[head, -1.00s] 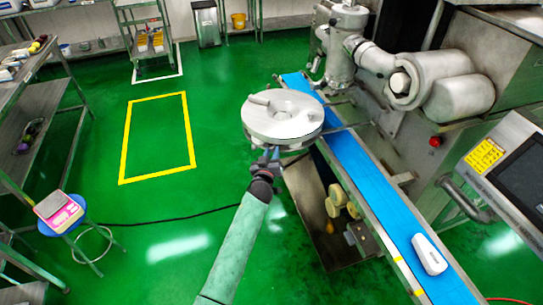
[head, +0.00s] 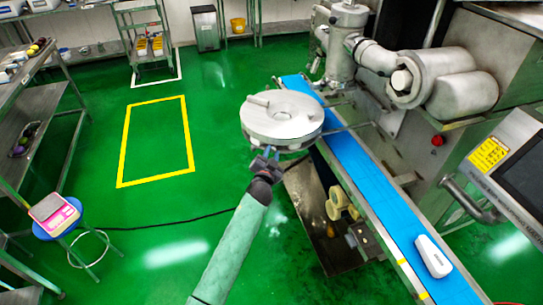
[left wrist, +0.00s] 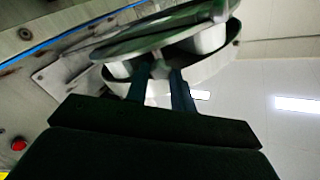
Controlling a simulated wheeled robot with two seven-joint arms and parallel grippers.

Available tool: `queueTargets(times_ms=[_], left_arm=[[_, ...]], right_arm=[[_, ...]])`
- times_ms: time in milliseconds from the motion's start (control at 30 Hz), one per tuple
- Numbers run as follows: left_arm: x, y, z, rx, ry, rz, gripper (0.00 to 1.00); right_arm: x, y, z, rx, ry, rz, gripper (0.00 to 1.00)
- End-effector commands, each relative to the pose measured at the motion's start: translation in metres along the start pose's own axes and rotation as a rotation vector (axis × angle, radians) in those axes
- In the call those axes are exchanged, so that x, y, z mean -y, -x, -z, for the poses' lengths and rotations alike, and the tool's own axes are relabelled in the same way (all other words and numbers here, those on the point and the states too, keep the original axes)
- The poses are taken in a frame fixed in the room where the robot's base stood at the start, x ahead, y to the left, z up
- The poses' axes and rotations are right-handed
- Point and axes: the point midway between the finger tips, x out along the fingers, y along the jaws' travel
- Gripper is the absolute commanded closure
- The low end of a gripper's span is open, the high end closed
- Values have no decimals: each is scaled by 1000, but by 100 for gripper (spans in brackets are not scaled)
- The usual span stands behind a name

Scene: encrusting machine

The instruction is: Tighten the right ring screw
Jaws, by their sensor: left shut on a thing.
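A round grey metal disc (head: 282,117) with a raised centre and a short handle sits at the side of the conveyor. My left gripper (head: 266,155) is at the disc's near lower edge, reaching up from below. In the left wrist view, its two dark fingers (left wrist: 162,84) are shut on a small grey part (left wrist: 161,69) under the rim, which looks like the ring screw. The fingers hide most of that part, so its angle cannot be told. The disc's underside (left wrist: 195,45) shows above the fingers. My right gripper is not in view.
A blue conveyor belt (head: 375,185) runs beside the disc, with a white device (head: 433,257) on its near end. The steel machine (head: 475,90) stands to the right. A stool with a pink scale (head: 55,213) stands at left.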

Motion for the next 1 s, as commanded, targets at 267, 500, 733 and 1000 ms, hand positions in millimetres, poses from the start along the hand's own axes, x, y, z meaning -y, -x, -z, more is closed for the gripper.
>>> queueTargets(times_ms=[267, 500, 733, 1000], left_arm=[[-2, 0, -2, 1, -264, -2, 99], [-2, 0, -2, 1, -491, -2, 99], [-2, 0, -2, 1, -711, -2, 99], [-2, 0, -2, 2, -967, -2, 99]], right_arm=[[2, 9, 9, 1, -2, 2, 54], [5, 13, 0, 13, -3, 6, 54], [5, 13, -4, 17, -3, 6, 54], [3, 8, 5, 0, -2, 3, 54]])
